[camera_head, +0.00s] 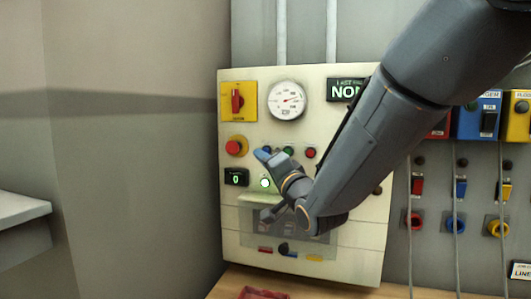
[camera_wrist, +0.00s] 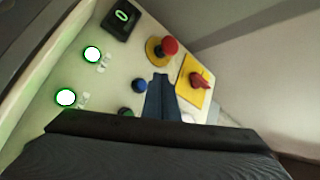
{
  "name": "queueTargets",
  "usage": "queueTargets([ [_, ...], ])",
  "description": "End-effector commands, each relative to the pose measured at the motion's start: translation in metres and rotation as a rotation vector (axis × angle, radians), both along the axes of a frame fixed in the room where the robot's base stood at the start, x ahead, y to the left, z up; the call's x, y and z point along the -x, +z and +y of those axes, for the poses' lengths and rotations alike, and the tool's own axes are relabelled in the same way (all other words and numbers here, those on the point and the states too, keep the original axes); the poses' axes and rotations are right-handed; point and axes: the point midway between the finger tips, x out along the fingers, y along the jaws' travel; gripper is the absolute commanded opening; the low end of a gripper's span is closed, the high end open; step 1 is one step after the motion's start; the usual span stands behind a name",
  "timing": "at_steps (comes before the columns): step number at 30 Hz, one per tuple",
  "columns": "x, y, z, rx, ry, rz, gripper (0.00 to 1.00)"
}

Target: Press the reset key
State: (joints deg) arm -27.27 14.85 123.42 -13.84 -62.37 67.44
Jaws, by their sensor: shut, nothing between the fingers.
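The control panel (camera_head: 350,245) is a cream board on the wall. No label reading reset is legible. A blue button (camera_wrist: 139,85) and a dark green button (camera_wrist: 126,113) sit beside my gripper (camera_wrist: 158,77) in the wrist view. My gripper is shut and empty, its fingertips over the panel between the blue button and the red mushroom button (camera_wrist: 168,46). Whether the fingertips touch the panel cannot be told.
A yellow plate with a red rotary switch (camera_head: 237,101), a round gauge (camera_head: 286,100) and a small display reading 0 (camera_head: 236,177) surround the buttons. A lit white lamp (camera_head: 265,183) is below. A wooden ledge (camera_head: 225,287) runs underneath. Coloured boxes with cables hang at right.

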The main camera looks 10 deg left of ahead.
Motion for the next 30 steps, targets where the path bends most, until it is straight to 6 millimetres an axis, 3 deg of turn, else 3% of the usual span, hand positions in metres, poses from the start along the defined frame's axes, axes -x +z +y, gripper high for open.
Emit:
queueTargets([
  [10,0.026,0.0,0.002,0.0,0.0,0.0,0.0],
  [30,0.026,0.0,0.002,0.0,0.0,0.0,0.0],
])
